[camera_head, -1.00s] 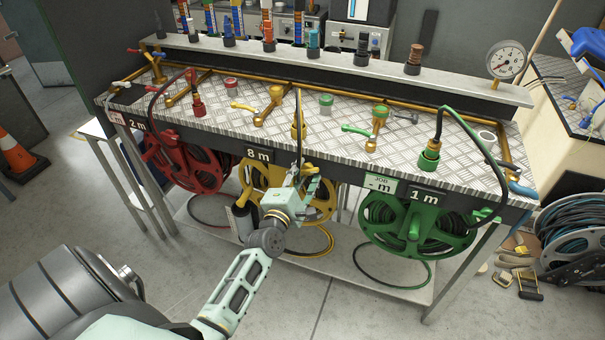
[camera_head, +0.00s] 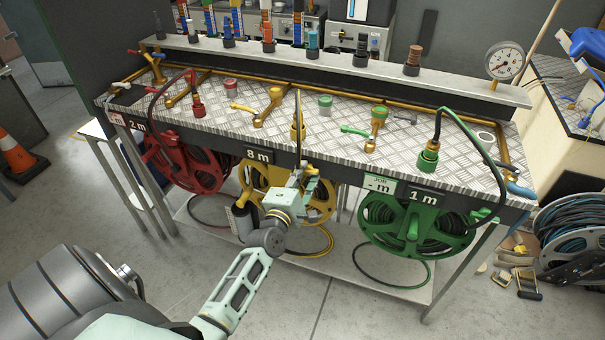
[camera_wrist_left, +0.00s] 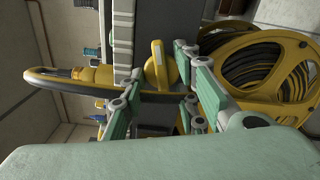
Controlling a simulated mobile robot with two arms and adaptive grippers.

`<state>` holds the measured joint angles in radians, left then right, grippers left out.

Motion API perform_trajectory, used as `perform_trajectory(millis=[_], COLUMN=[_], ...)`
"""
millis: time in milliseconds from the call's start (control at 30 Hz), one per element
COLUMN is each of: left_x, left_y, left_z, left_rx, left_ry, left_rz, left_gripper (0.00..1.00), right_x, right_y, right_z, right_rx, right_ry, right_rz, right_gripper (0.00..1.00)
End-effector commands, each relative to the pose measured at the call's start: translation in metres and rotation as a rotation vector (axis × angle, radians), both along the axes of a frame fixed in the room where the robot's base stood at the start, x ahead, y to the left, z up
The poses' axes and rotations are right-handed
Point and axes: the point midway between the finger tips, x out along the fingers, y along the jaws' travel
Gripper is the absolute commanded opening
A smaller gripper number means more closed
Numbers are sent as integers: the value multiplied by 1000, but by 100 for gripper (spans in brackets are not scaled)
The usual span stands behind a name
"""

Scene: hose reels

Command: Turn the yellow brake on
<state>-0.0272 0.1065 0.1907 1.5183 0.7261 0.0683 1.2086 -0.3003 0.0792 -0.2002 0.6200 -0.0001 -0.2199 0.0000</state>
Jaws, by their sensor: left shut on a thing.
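The yellow hose reel (camera_head: 262,190) hangs under the bench below the "8 m" label. It also shows in the left wrist view (camera_wrist_left: 255,60) at the right. The yellow brake (camera_wrist_left: 157,65), a round knob with a pale stripe, sits beside the reel in the left wrist view. My left gripper (camera_head: 305,176) is at the right side of the yellow reel, just under the bench edge. In the head view the gripper hides the brake. My right gripper is not in view.
A red reel (camera_head: 190,165) hangs left and a green reel (camera_head: 375,225) right. The yellow hose (camera_head: 298,125) rises over the bench's front edge close to my gripper. A lower shelf (camera_head: 345,275) runs beneath the reels. The floor in front is clear.

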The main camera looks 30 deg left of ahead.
Motion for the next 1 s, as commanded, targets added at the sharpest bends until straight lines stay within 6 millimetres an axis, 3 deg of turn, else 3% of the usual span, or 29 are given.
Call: perform_trajectory(millis=[200,533,567,600,700,1000], left_x=[1,1,1,1,1,-1], left_y=[1,1,1,1,2,0], left_z=[7,7,7,7,7,4], left_rx=[234,266,266,265,265,262], left_ry=[49,52,52,51,52,58], left_rz=[4,5,5,5,5,2], left_gripper=[3,2,30,34,42,42], right_x=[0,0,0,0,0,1], right_y=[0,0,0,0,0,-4], right_z=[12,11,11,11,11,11], right_rx=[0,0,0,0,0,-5], right_ry=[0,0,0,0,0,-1], right_rz=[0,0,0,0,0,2], right_gripper=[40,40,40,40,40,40])
